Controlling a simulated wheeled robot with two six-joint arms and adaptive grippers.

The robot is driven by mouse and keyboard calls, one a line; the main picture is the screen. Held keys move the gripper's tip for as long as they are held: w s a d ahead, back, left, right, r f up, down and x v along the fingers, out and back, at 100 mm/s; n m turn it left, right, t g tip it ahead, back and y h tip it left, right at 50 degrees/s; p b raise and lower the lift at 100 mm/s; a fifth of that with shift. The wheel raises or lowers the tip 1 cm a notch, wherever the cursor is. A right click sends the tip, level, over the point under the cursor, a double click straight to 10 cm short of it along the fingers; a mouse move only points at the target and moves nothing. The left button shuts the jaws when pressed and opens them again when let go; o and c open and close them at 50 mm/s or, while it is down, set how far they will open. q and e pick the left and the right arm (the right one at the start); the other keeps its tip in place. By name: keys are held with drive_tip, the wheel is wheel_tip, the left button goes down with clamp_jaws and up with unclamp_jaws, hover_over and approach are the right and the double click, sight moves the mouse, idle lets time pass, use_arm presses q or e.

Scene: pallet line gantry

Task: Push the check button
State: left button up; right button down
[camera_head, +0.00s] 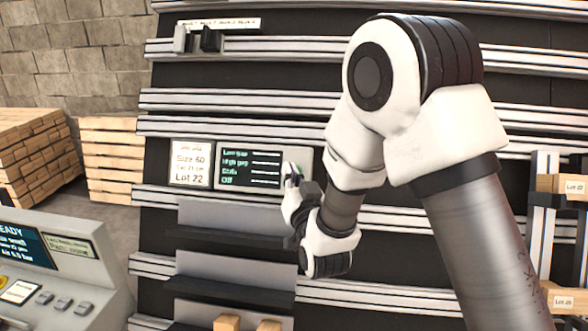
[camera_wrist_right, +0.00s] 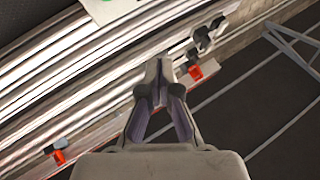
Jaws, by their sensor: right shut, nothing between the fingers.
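My right gripper (camera_head: 291,170) is at the right end of a grey panel (camera_head: 301,156) on the rack, beside its dark screen (camera_head: 249,168) with green text lines. In the right wrist view its fingers (camera_wrist_right: 160,72) are together and empty, pointing toward the rails. A green spot shows at the top edge of that view on a pale surface (camera_wrist_right: 122,10). I cannot make out a check button for certain; the gripper covers part of the panel's right end. My left gripper is not in view.
A white label (camera_head: 190,163) sits left of the screen. A console (camera_head: 95,265) with a READY screen and several grey keys stands at lower left. Stacked wooden pallets (camera_head: 110,160) are behind it. Metal rails (camera_head: 240,98) cross the rack; boxes (camera_head: 565,185) stand at right.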

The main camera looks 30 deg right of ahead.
drive_tip(key=w+d+f+b, duration=0.1)
drive_tip(key=w+d+f, duration=0.3)
drive_tip(key=w, duration=0.2)
drive_tip(key=shift+w+d+f+b, duration=0.15)
drive_tip(key=shift+w+d+b, duration=0.1)
drive_tip(key=shift+b, duration=0.1)
idle(0.4)
idle(1.1)
drive_tip(key=shift+w+d+f+b, duration=0.2)
drive_tip(key=shift+w+b, duration=0.1)
